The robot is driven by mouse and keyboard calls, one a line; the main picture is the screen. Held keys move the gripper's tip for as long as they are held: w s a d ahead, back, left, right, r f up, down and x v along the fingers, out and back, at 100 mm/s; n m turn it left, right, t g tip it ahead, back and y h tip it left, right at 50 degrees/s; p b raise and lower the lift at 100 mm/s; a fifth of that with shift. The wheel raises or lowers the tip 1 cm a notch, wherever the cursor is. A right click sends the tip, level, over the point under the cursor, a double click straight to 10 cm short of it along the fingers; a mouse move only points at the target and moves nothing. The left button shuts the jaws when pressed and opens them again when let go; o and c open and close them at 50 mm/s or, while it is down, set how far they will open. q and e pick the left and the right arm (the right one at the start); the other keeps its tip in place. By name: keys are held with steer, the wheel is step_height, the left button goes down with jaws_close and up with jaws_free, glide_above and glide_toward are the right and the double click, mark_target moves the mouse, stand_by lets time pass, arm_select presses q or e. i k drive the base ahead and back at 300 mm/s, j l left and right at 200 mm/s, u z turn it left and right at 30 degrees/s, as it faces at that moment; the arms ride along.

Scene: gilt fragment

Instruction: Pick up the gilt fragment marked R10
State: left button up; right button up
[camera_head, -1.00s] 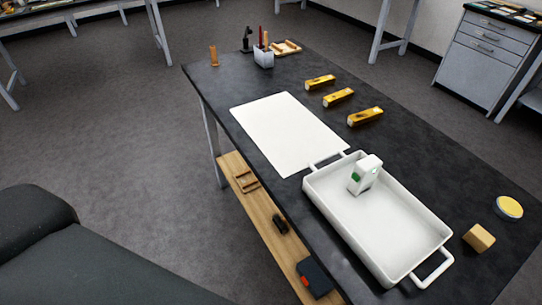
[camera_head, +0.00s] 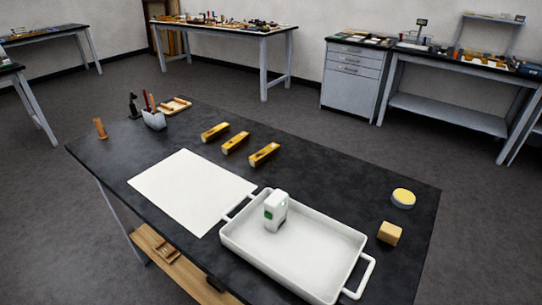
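Three gilt fragments lie in a slanting row on the black table, behind the white sheet and the tray: a left one (camera_head: 215,132), a middle one (camera_head: 235,143) and a right one (camera_head: 264,154). Each is a golden bar with dark marks on it. The marks are too small to read, so I cannot tell which is R10. They lie apart from each other, with nothing on them. Neither of my grippers is in view.
The black table (camera_head: 330,175) also holds a white sheet (camera_head: 190,190), a white handled tray (camera_head: 318,248) with a white-and-green device (camera_head: 276,211) in it, a wooden block (camera_head: 390,233), a yellow-topped round tin (camera_head: 403,198) and a tool holder (camera_head: 153,119). Dark floor surrounds it.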

mark_target(259, 158)
steer(key=z, duration=1.1)
steer(key=k+j, duration=0.2)
steer(key=j, duration=0.15)
steer(key=k+j, duration=0.15)
steer(key=j, duration=0.25)
steer(key=k+j, duration=0.2)
steer(key=j, duration=0.15)
steer(key=k+j, duration=0.15)
steer(key=j, duration=0.2)
steer(key=k+j, duration=0.2)
steer(key=j, duration=0.15)
